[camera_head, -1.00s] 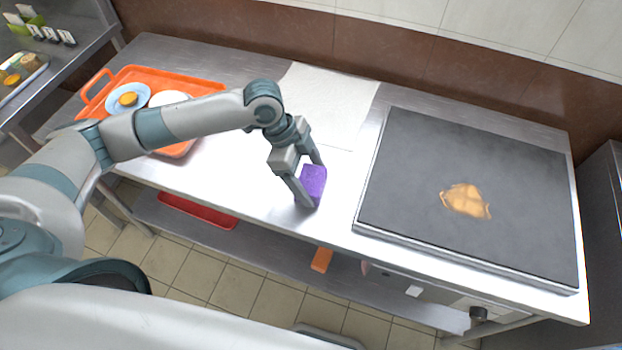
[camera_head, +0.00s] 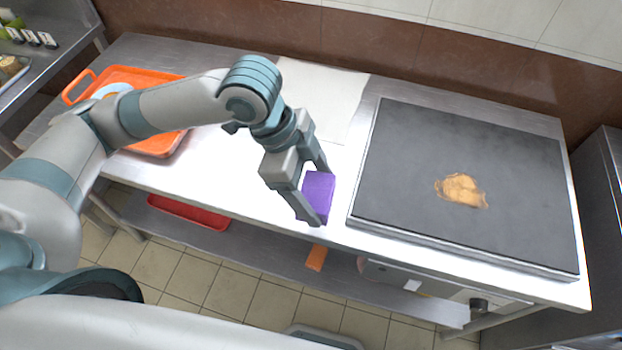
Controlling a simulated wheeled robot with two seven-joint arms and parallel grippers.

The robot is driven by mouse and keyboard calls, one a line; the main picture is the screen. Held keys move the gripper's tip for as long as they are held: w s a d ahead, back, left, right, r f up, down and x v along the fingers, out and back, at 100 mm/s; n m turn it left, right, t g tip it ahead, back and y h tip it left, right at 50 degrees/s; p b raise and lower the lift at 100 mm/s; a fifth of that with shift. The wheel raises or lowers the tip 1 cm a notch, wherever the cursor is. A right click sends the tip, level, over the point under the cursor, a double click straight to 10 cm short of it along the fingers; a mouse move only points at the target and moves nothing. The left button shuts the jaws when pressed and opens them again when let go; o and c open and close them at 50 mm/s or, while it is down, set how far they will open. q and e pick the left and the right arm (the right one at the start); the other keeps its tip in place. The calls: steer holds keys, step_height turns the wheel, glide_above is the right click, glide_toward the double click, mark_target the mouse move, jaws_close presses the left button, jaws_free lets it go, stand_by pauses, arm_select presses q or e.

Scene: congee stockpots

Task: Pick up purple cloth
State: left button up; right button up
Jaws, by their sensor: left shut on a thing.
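The purple cloth (camera_head: 318,192) is a small block-like folded piece between the fingers of my left gripper (camera_head: 318,196). The gripper is shut on it, with one finger on its near left side and the other at its upper edge. The cloth is over the front part of the steel table (camera_head: 240,190), left of the griddle. I cannot tell how far it is above the tabletop. My right gripper is not in view.
A dark griddle (camera_head: 420,160) with a tan food piece (camera_head: 461,190) on it stands at the right. An orange tray (camera_head: 160,146) lies at the left, partly behind my arm. A white sheet (camera_head: 325,95) lies at the back. A red tray (camera_head: 188,213) and orange block (camera_head: 316,257) are on the lower shelf.

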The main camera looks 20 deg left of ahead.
arm_select(q)
steer(key=shift+s+d+r, duration=0.15)
steer(key=shift+s+r, duration=0.05)
steer(key=shift+s, duration=0.1)
steer(key=shift+o, duration=0.8)
steer(key=shift+w+a+n, duration=0.3)
steer(key=shift+w+n, duration=0.2)
steer(key=w+a+r+n+t+y, duration=0.1)
steer(key=w+a+n, duration=0.2)
steer(key=w+n, duration=0.1)
steer(key=w+a+r+n+t+y, duration=0.1)
steer(key=w+a+r+n+y, duration=0.1)
steer(key=w+a+n, duration=0.2)
steer(key=w+a+r+n+t+y, duration=0.1)
steer(key=w+a+r+n+t, duration=0.1)
steer(key=w+a+n, duration=0.2)
steer(key=shift+w+a+n+y, duration=0.15)
steer(key=shift+w+n, duration=0.4)
steer(key=shift+n, duration=0.6)
steer(key=shift+w+n+y, duration=0.15)
steer(key=shift+w+n, duration=0.35)
steer(key=shift+n, duration=0.65)
